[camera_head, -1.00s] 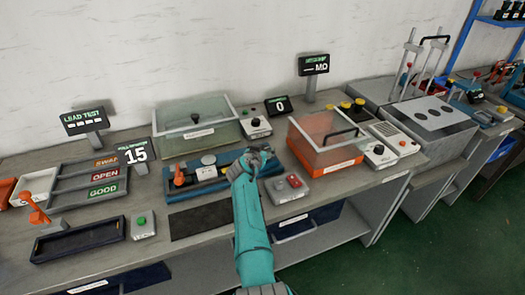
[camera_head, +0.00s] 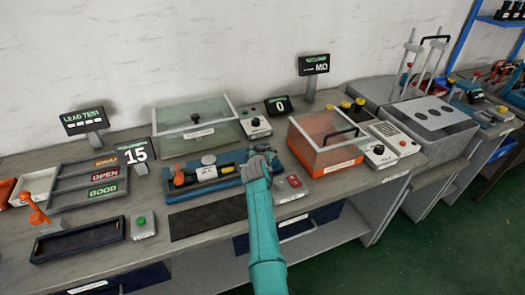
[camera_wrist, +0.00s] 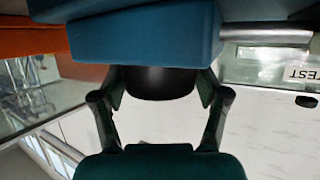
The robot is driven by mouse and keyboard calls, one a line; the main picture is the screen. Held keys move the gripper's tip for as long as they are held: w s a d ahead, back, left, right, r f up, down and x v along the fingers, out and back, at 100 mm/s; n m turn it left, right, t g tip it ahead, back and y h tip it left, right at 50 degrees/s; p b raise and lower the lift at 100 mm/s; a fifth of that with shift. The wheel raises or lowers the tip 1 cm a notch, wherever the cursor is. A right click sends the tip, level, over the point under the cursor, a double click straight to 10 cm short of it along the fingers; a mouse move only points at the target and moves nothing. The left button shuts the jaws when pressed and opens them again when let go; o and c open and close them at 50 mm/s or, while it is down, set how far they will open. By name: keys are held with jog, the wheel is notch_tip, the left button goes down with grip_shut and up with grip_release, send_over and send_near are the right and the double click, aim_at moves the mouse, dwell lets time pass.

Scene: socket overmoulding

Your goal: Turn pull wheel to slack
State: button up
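The blue pull fixture (camera_head: 215,180) lies on the bench in the head view, with an orange lever (camera_head: 179,176) at its left end and a yellow-and-black piece along its middle. My gripper (camera_head: 262,158) is at the fixture's right end and hides that end. In the wrist view, a dark round wheel (camera_wrist: 160,84) shows under a blue block (camera_wrist: 145,38). The fingers of my gripper (camera_wrist: 160,90) lie on both sides of the wheel, against its edges, and appear shut on it. The wheel's far side is hidden.
A grey box with a red button (camera_head: 290,186) sits close to the right of my gripper. An orange bin with a clear lid (camera_head: 325,145) stands behind it. A clear-lidded case (camera_head: 198,125) is behind the fixture. A dark mat (camera_head: 207,217) lies in front.

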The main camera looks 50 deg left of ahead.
jog(key=shift+o, duration=0.4)
jog(key=v, duration=1.2)
dwell(0.5)
jog(key=shift+w+a+f+m+g+y, duration=0.65)
jog(key=shift+w+a+m, duration=0.65)
jog(key=shift+m, duration=3.95)
jog(key=shift+w+a+f+m+g+y, duration=0.4)
jog(key=shift+w+a+f+m+g, duration=0.65)
jog(key=shift+m, duration=4.25)
jog(key=shift+w+a+f+m+g+y, duration=0.5)
jog(key=shift+w+a+m, duration=1.05)
jog(key=shift+m, duration=3.7)
